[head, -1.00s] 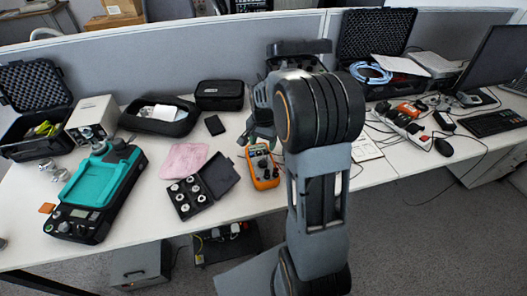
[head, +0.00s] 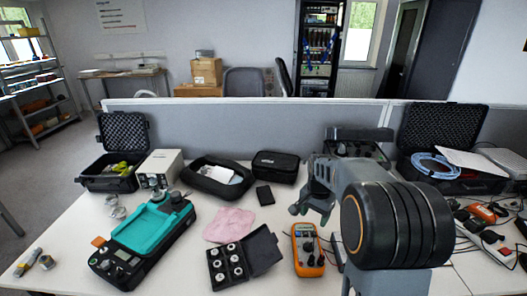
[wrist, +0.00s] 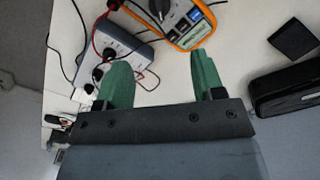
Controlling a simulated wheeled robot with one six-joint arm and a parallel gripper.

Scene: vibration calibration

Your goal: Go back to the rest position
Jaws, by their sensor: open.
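My gripper (head: 311,208) is at the end of my folded arm, above the back of the white table, in the head view. In the wrist view my gripper (wrist: 161,77) shows two green fingers spread apart with nothing between them. An orange multimeter (head: 307,250) lies on the table below and in front of the gripper; it also shows beyond the fingers in the wrist view (wrist: 186,22). The gripper does not appear to touch anything.
A teal-topped calibrator (head: 150,232), a pink cloth (head: 229,224) and a case of small cylinders (head: 262,249) lie left of my arm. A black pouch (head: 275,167) stands near the grey partition (head: 230,122).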

